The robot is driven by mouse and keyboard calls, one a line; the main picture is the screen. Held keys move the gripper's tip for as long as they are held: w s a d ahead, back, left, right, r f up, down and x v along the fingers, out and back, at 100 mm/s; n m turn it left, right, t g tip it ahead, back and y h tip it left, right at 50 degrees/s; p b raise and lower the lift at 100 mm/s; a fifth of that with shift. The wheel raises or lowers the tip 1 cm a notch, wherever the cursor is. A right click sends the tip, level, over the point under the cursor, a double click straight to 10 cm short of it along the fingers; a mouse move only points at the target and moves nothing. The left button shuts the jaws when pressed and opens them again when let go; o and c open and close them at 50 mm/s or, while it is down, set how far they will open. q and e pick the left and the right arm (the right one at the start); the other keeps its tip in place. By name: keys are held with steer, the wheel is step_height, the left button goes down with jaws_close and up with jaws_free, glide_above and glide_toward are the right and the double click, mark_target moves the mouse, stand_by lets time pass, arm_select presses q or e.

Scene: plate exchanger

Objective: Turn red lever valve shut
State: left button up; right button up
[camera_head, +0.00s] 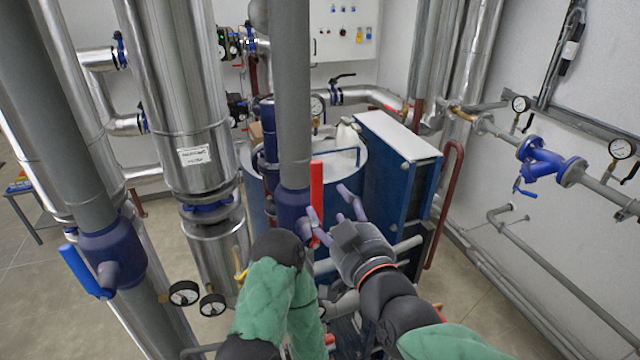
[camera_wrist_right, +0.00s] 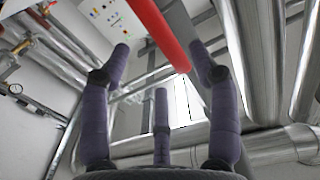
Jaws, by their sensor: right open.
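The red lever (camera_head: 317,190) stands upright along the front right side of a grey vertical pipe, at a dark blue valve body (camera_head: 291,208). My right gripper (camera_head: 332,208) is open around the lower part of the lever, with purple fingers to its left and right in the head view. In the right wrist view the red lever (camera_wrist_right: 160,32) runs slantwise past the open fingertips (camera_wrist_right: 160,62). I cannot tell whether any finger touches it. My left arm's green sleeve bends at the bottom centre of the head view; its gripper is not visible.
A blue plate exchanger (camera_head: 398,165) with a white top stands behind my right gripper. A second pipe at the left carries a blue lever (camera_head: 85,272). Two pressure gauges (camera_head: 184,293) sit low at left. A blue strainer (camera_head: 545,163) is on the right wall pipe.

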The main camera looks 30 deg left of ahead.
mark_target(322, 191)
steer(key=p+x, duration=0.1)
steer(key=x, duration=0.6)
steer(key=shift+w+a+p, duration=0.2)
steer(key=shift+w+p, duration=0.05)
steer(key=shift+p, duration=0.05)
jaws_close()
